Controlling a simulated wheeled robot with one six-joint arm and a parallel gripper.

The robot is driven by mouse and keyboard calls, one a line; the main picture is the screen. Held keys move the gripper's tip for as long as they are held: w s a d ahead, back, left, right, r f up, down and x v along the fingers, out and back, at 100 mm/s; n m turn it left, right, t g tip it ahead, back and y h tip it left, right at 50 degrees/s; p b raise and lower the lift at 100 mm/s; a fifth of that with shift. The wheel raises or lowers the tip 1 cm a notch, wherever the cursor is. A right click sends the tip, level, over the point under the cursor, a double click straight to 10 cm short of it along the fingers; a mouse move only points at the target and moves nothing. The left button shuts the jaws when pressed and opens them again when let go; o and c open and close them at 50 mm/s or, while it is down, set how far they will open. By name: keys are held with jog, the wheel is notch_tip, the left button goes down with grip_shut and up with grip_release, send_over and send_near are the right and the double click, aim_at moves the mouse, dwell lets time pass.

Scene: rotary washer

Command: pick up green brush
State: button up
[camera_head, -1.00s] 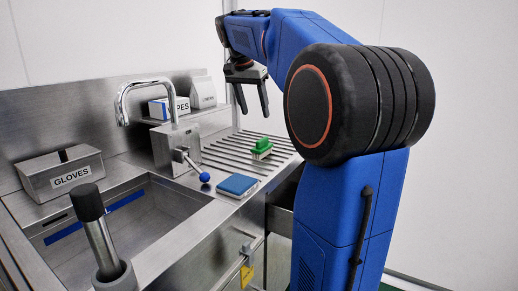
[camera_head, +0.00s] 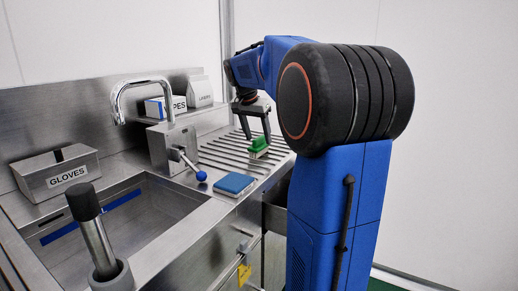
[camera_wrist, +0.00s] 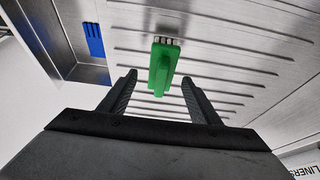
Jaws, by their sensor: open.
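The green brush (camera_head: 259,145) sits on the ribbed steel drainboard (camera_head: 222,149), right of the lever. It has a green handle on top and pale bristles at its base. My gripper (camera_head: 256,137) is open and empty, just above and around the brush in the head view, its fingers pointing down. In the wrist view the brush (camera_wrist: 163,68) lies ahead of the gap between my open fingertips (camera_wrist: 160,82). I cannot tell whether a finger touches it.
A blue-knobbed lever (camera_head: 199,174), a curved faucet (camera_head: 116,97) and the sink (camera_head: 140,210) are to the left. WIPES (camera_head: 170,107) and LINERS (camera_head: 199,92) boxes stand behind.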

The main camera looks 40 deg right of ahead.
aim_at(258, 138)
jog(key=x, duration=0.3)
jog(key=shift+w+d+f, duration=0.1)
jog(key=shift+w+f, duration=0.05)
jog(key=shift+f, duration=0.1)
jog(key=shift+c, duration=0.3)
jog(key=c, duration=1.1)
jog(key=shift+r, duration=0.15)
